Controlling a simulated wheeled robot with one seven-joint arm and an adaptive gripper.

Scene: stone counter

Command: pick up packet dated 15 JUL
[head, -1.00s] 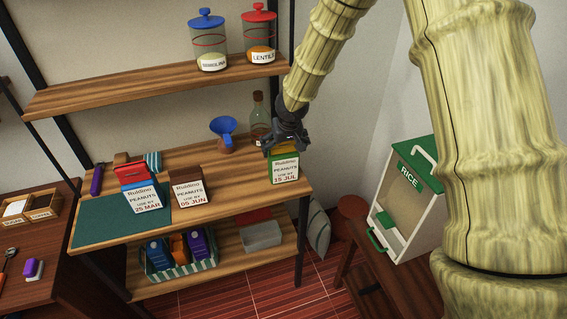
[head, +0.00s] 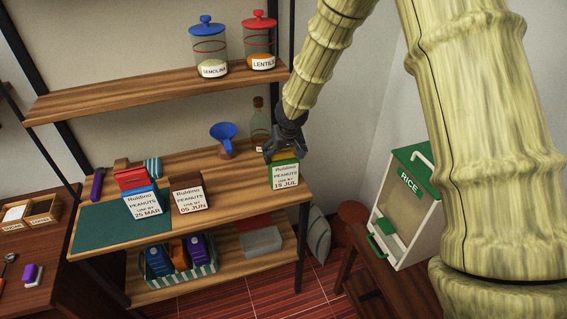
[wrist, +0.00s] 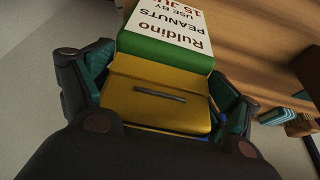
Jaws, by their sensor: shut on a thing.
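The packet dated 15 JUL (head: 285,176) has a white label, a green band and a yellow top. It stands upright at the right end of the middle shelf in the head view. In the wrist view the packet (wrist: 160,95) lies between the two fingers, its label partly cut off by the frame edge. My gripper (head: 285,153) is shut on its top part from above. In the head view I cannot tell whether the packet's base is clear of the shelf.
Packets dated 05 JUN (head: 188,194) and 25 MAR (head: 144,203) stand to the left, by a green mat (head: 105,230). A blue funnel (head: 224,133) and a glass bottle (head: 260,125) stand behind. An upper shelf (head: 150,92) holds two jars. A rice bin (head: 405,205) stands at right.

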